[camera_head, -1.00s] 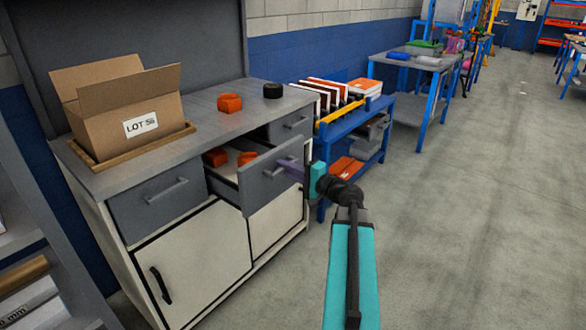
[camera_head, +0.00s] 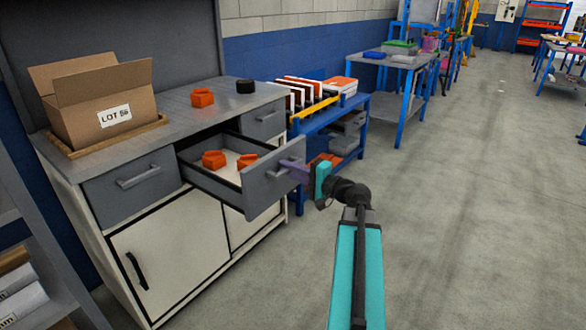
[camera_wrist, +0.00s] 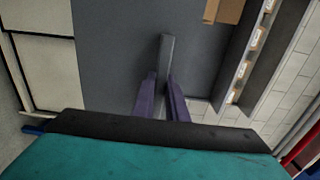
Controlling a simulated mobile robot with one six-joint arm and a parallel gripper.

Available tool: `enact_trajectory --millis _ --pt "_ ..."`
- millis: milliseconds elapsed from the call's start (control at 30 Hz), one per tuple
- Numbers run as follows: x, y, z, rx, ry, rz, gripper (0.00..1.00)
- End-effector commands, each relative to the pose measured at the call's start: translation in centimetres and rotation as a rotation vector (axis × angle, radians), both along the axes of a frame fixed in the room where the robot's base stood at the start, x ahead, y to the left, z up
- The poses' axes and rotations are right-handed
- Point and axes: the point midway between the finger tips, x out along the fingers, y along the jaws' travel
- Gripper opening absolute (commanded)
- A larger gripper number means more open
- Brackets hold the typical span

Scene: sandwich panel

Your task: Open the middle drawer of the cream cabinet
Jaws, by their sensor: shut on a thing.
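The cream cabinet (camera_head: 180,258) stands on the left with a grey top and a row of three grey drawers. Its middle drawer (camera_head: 262,192) is pulled well out, and two orange parts (camera_head: 213,159) (camera_head: 246,160) lie inside it. My gripper (camera_head: 293,168) is at the front of this drawer. In the wrist view the purple fingers (camera_wrist: 162,95) are shut on the drawer's grey bar handle (camera_wrist: 166,58). The left drawer (camera_head: 134,183) and right drawer (camera_head: 262,121) are shut.
On the cabinet top are an open cardboard box (camera_head: 97,98) in a wooden tray, an orange part (camera_head: 202,97) and a black round part (camera_head: 245,86). A blue shelf cart (camera_head: 298,190) stands close on the right. The floor (camera_head: 450,220) further right is clear.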

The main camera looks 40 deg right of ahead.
Motion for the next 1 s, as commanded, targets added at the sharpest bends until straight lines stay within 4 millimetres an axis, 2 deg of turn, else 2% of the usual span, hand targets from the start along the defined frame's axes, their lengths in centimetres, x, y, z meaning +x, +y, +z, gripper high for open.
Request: enact_trajectory --millis 33,533,567,633,1000 --pt "-0.31 0.60 -0.03 0.001 0.000 0.016 0.00" --pt "-0.94 0.14 -0.02 0.002 0.001 0.013 0.00" --pt "-0.92 0.15 -0.02 0.002 0.000 0.013 0.17" --pt "-0.87 0.20 -0.02 0.001 0.000 0.013 0.29" --pt "-0.86 0.21 -0.01 0.001 0.000 0.012 0.31"
